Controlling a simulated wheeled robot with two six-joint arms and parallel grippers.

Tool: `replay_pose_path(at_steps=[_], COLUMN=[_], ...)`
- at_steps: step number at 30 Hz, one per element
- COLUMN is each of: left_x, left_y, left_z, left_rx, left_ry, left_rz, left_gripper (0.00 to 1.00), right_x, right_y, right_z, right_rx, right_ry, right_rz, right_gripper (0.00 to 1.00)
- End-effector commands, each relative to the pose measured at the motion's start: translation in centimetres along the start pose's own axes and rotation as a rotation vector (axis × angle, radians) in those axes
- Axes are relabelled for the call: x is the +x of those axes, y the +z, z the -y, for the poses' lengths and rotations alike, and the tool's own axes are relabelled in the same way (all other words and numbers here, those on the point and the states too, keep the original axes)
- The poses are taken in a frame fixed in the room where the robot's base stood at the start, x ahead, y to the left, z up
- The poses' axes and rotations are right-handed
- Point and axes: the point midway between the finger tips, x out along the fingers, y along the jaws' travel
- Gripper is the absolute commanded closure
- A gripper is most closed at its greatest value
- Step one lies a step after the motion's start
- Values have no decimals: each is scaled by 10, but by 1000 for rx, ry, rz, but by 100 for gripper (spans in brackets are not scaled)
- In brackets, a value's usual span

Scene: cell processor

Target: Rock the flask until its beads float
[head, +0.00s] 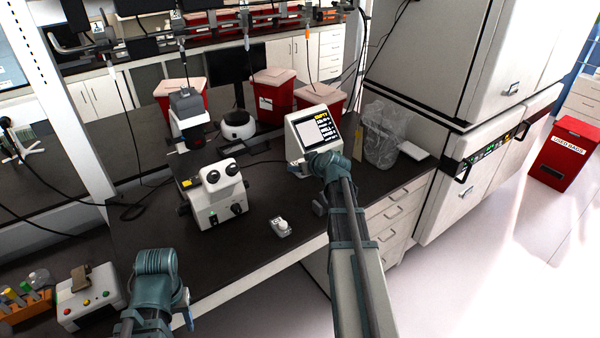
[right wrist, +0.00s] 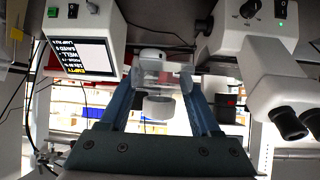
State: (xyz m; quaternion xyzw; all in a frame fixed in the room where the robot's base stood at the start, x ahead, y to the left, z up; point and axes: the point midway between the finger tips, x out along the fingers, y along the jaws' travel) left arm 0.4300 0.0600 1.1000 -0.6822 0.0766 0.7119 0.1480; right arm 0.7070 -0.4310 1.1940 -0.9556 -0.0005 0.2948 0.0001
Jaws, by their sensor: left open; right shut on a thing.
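My right gripper (right wrist: 160,80) is shut on a clear and whitish vessel, the flask (right wrist: 156,66), which sits between the two blue fingers in the right wrist view. A white round part shows below it there. I cannot make out beads or whether any float. In the head view my right arm reaches to the front of the screen device, and its wrist hides most of the gripper and flask. My left gripper (head: 186,312) is open and low at the left of the head view, in front of the bench edge, with its jaws mostly hidden.
The screen device (head: 314,130) stands behind my right gripper, showing also in the right wrist view (right wrist: 84,55). A white microscope (head: 215,197) stands left of it. A small white-topped item (head: 281,227) lies on the dark bench. A button box (head: 92,299) is at lower left.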

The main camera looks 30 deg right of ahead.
Motion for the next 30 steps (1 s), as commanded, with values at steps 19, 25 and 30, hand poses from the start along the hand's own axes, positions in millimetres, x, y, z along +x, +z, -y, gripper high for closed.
replay_pose_path(at_steps=[19,25,30], left_x=[110,116,108], left_y=[-6,-7,-6], left_z=[-10,-10,-10], left_rx=[12,12,12], left_ry=[-3,-3,-3], left_rz=[0,0,0], left_gripper=[50,50,50], right_x=[4,1,-1], right_y=[6,1,-2], right_z=[0,0,0], right_rx=[1,0,-3], right_ry=[-1,1,0], right_rz=[-505,-556,-544], right_gripper=[100,100,100])
